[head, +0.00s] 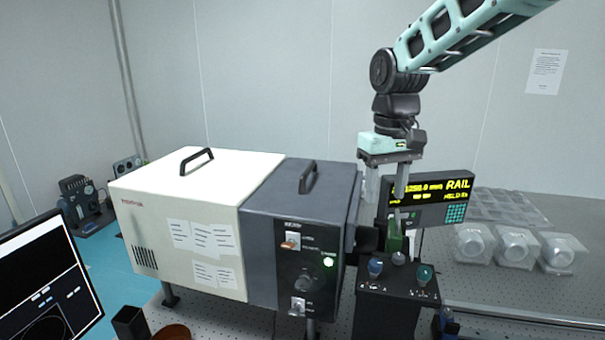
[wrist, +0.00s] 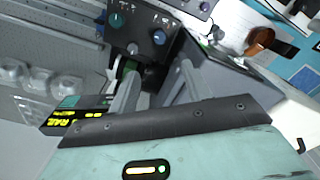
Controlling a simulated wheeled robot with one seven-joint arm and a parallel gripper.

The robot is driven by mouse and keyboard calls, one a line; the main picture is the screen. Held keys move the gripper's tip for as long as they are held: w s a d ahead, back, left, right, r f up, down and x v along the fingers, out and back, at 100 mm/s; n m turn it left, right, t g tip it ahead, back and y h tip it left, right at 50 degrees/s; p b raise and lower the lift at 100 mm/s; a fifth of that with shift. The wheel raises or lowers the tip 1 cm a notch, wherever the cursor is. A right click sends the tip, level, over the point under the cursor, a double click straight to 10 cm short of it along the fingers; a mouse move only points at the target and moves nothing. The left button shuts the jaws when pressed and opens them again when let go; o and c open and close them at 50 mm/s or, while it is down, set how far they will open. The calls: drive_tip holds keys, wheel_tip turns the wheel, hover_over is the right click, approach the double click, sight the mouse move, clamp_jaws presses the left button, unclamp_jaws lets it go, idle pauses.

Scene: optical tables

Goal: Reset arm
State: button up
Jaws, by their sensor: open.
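My gripper (head: 386,203) hangs pointing down in front of the rail display, to the right of the dark grey instrument housing. Its two fingers are apart, with nothing visibly held between them. In the wrist view, my gripper (wrist: 155,78) shows both fingers spread toward the dark control box. A small green part (head: 395,242) stands below the fingers, behind the control box knobs; whether a finger touches it I cannot tell. My arm reaches in from the upper right of the head view.
The white and grey instrument housing (head: 185,195) stands close left of my gripper. The display marked RAIL (head: 440,200) is behind it. The control box (head: 388,305) with blue and green knobs sits below. Clear-wrapped round parts (head: 515,248) lie at right. A monitor (head: 45,285) stands at lower left.

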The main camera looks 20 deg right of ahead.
drive_tip(key=s+a+f+n+b, duration=0.35)
drive_tip(key=s+a+f, duration=0.45)
drive_tip(key=a, duration=0.4)
drive_tip(key=s+a+f+n+b, duration=0.2)
drive_tip(key=s+a+f, duration=0.1)
drive_tip(key=s+f, duration=0.2)
drive_tip(key=s+a+f+n+b, duration=0.2)
drive_tip(key=s+f, duration=0.3)
drive_tip(key=s, duration=0.5)
drive_tip(key=shift+a+y, duration=0.3)
drive_tip(key=shift+a, duration=0.55)
